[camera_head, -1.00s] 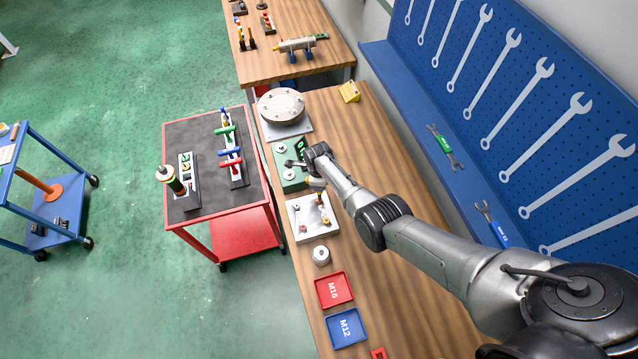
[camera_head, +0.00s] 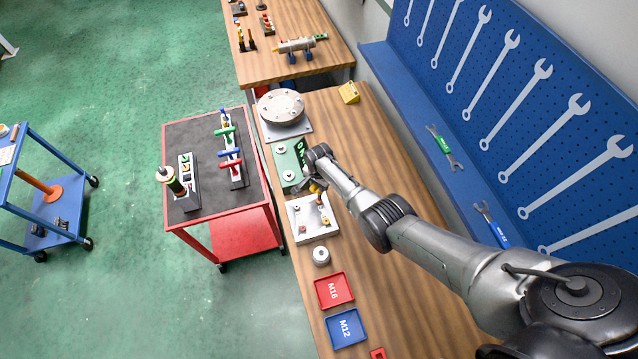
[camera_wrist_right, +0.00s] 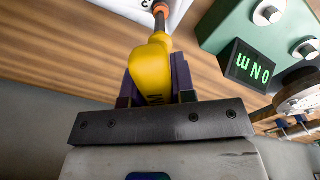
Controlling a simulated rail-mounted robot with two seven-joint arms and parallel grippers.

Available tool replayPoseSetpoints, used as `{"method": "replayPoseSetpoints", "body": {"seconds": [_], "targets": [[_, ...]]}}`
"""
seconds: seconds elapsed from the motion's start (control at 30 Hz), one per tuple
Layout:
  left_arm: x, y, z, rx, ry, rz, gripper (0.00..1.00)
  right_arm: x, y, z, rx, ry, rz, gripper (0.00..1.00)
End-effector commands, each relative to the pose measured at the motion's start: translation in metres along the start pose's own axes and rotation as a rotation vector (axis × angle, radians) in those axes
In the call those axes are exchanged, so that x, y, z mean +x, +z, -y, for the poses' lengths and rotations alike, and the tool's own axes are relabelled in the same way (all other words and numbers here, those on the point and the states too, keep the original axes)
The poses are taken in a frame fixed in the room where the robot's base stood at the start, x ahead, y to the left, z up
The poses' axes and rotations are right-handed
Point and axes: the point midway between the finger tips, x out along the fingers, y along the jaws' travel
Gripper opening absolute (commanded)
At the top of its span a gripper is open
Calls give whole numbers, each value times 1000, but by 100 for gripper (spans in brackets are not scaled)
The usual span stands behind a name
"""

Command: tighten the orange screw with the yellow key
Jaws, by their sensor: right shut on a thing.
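My right gripper (camera_head: 314,187) is shut on the yellow handle of the key (camera_wrist_right: 152,72), above the near edge of the green box. The key's dark shaft runs away from the jaws to an orange piece (camera_wrist_right: 161,8), which I take for the orange screw, at the white block (camera_wrist_right: 131,7). The tip and the screw meet at the top edge of the right wrist view; I cannot tell how deep the tip sits. In the head view the white block (camera_head: 303,229) shows several small coloured screws on it. My left gripper is out of view.
The green box (camera_head: 284,163) with round knobs and a small lettered display (camera_wrist_right: 248,66) is close beside the gripper. A round flange (camera_head: 281,107) stands beyond it. Red (camera_head: 334,303) and blue (camera_head: 329,322) trays lie nearer. The bench right of the arm is largely clear.

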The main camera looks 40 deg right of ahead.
Motion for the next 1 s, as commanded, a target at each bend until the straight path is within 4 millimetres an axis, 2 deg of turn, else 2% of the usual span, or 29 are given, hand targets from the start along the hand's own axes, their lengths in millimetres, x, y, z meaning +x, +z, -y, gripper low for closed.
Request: {"method": "replayPoseSetpoints", "body": {"seconds": [0.17,0.7,0.83,1.0], "targets": [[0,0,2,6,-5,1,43,0,-1,0,-121,-3,-1,0],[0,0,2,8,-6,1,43,0,-2,0,-910,-17,-4,0],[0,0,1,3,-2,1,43,0,-2,0,-1020,-20,-4,0],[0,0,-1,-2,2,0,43,0,-2,0,-1064,-21,-4,0]]}}
